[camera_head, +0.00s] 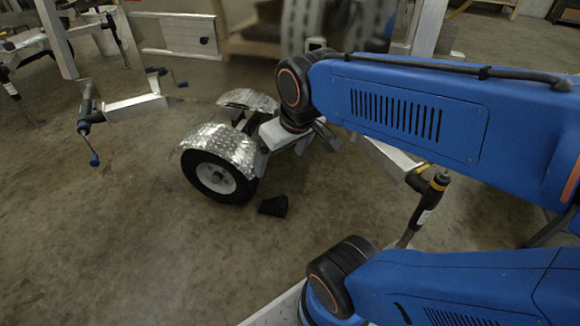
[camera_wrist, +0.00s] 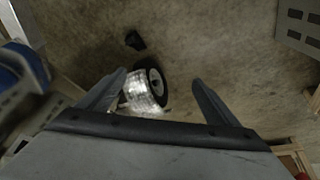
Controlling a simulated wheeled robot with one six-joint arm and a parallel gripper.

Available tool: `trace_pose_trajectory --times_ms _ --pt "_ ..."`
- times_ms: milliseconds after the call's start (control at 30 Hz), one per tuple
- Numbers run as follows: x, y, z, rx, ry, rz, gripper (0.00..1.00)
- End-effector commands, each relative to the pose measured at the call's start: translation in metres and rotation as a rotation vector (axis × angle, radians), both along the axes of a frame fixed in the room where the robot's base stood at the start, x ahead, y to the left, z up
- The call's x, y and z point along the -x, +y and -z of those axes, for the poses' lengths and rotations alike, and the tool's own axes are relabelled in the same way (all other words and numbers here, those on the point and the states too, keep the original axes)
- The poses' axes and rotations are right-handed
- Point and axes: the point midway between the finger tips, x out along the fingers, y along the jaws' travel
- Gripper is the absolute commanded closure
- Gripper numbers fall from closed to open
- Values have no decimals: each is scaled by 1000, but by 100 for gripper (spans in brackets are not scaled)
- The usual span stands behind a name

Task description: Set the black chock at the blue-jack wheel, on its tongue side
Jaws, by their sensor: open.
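The black chock (camera_head: 274,206) lies on the concrete floor just right of a trailer wheel (camera_head: 215,179), with a small gap to the tyre. The wheel has a white hub and a diamond-plate fender (camera_head: 220,146). The chock also shows at the upper left of the wrist view (camera_wrist: 135,40), apart from the tyre (camera_wrist: 157,84). My gripper (camera_wrist: 158,78) is open and empty; its fingers are spread, with the fender and wheel below and between them. In the head view I cannot make out its fingers. I cannot tell which jack belongs to this wheel's trailer.
A jack with a blue-tipped handle (camera_head: 94,158) stands at the left on an aluminium beam (camera_head: 136,106). A yellow-and-black jack (camera_head: 430,205) stands at the right, partly behind my arm. Open floor lies in front of the wheel. Grey slotted equipment (camera_wrist: 300,25) shows at the wrist view's upper right.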

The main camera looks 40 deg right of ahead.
Motion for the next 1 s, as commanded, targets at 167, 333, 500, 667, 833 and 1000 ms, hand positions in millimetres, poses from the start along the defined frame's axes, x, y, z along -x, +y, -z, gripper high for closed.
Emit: trace_pose_trajectory --times_ms 167,333,500,667,833,1000 --pt "31 4 -1 -18 -23 29 15" --pt "42 5 -1 -26 -29 41 15" --pt "43 5 0 -26 -28 42 15" --pt "43 5 0 -26 -28 42 15" --pt "43 5 -1 -26 -28 42 15" --pt "43 5 -1 -26 -28 42 15"
